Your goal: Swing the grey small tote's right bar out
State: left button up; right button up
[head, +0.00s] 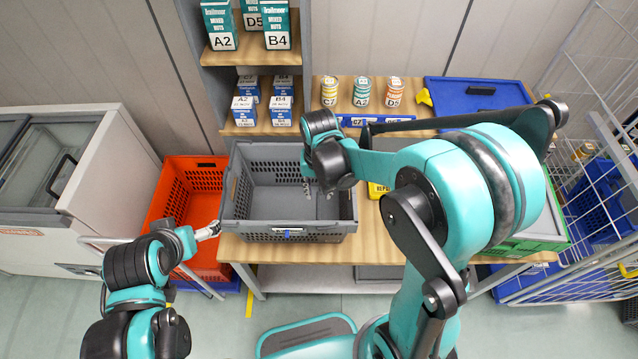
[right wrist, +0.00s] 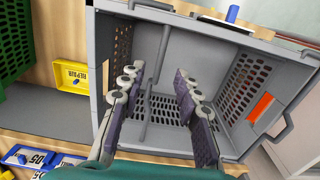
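The grey small tote (head: 288,236) stands upright on the wooden table in the head view, and its interior looks empty. The right wrist view looks down into the tote (right wrist: 195,22). There its right bar (right wrist: 161,55) lies inward over the opening, apart from the side wall. My right gripper (right wrist: 156,82) is open, and the bar runs across the gap between its fingers; I see no grip on it. In the head view the right gripper (head: 318,188) is over the tote's right side. My left gripper (head: 212,230) is at the tote's front left corner; its fingers are too small to judge.
An orange-red tote (head: 160,205) stands left of the table. A yellow bin (right wrist: 72,75) and a green crate (head: 535,240) are to the right of the grey tote. Shelves with boxes (head: 282,110) stand behind. A wire cage (head: 595,190) is at far right.

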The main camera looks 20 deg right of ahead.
aim_at(318, 206)
jog(key=shift+a+f+b, duration=0.15)
jog(key=shift+f+b, duration=0.15)
jog(key=shift+f, duration=0.2)
notch_tip(318, 206, down, 6)
jog(key=b, duration=0.4)
jog(key=shift+f+b, duration=0.2)
jog(key=shift+b, duration=0.15)
jog(key=shift+r, duration=0.1)
jog(key=c, duration=0.7)
jog(key=shift+o, duration=0.2)
jog(key=shift+r, duration=0.1)
